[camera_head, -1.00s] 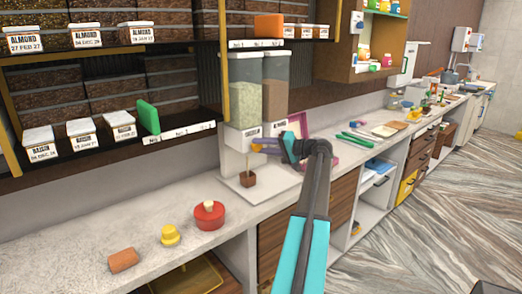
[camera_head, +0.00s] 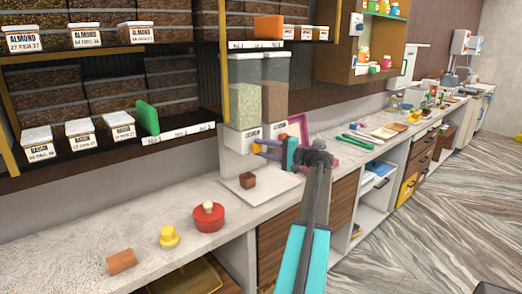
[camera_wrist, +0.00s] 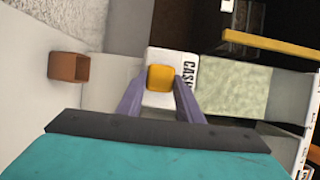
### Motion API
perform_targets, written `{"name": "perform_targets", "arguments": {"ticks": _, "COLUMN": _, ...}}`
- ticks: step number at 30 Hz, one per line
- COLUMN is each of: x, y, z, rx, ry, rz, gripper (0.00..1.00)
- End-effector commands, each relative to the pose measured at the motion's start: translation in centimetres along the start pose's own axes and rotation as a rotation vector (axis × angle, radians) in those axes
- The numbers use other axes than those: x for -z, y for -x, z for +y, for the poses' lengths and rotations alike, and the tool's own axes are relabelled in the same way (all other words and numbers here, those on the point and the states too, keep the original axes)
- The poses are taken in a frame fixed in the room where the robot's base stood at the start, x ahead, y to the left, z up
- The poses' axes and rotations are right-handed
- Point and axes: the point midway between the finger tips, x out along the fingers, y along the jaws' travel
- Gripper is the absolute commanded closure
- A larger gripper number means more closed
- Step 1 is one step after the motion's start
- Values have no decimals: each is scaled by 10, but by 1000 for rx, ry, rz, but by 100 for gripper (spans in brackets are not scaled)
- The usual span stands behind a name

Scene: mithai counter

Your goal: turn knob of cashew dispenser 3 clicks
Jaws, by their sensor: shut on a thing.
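The cashew dispenser (camera_head: 246,102) is the left of two clear bins on the counter, holding pale green-beige pieces. Its white front label, partly readable as "CASH", shows in the wrist view (camera_wrist: 188,78). The yellow knob (camera_wrist: 160,77) sits in front of this label, between my two purple fingers. My gripper (camera_wrist: 160,88) is shut on the knob; in the head view my gripper (camera_head: 264,147) reaches the dispenser's lower front from the right. A small brown cup (camera_head: 248,180) stands on the white base below; it also shows in the wrist view (camera_wrist: 68,66). Its contents are unclear.
A second bin (camera_head: 275,88) with brown contents stands directly right. A pink frame (camera_head: 299,128) is behind my wrist. A red pot (camera_head: 208,217), a yellow item (camera_head: 169,238) and an orange-brown block (camera_head: 122,262) lie to the left. A shelf (camera_head: 110,150) overhangs the counter's left.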

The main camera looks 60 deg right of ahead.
Motion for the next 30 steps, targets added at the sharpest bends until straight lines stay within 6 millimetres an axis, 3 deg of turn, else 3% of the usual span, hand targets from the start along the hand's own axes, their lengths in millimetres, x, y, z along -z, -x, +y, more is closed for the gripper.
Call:
{"name": "perform_targets", "arguments": {"ticks": 3, "x": 0, "y": -3, "z": -4, "rx": 8, "ry": 2, "rz": 0, "gripper": 90}}
{"name": "perform_targets", "arguments": {"ticks": 4, "x": 0, "y": -3, "z": -4, "rx": 8, "ry": 2, "rz": 0, "gripper": 66}}
{"name": "perform_targets", "arguments": {"ticks": 7, "x": 0, "y": -3, "z": -4, "rx": 6, "ry": 2, "rz": 0, "gripper": 49}}
{"name": "perform_targets", "arguments": {"ticks": 20, "x": 0, "y": 3, "z": -1, "rx": 2, "ry": 2, "rz": 1, "gripper": 48}}
{"name": "perform_targets", "arguments": {"ticks": 30, "x": 1, "y": 39, "z": 1, "rx": 2, "ry": 3, "rz": 3, "gripper": 48}}
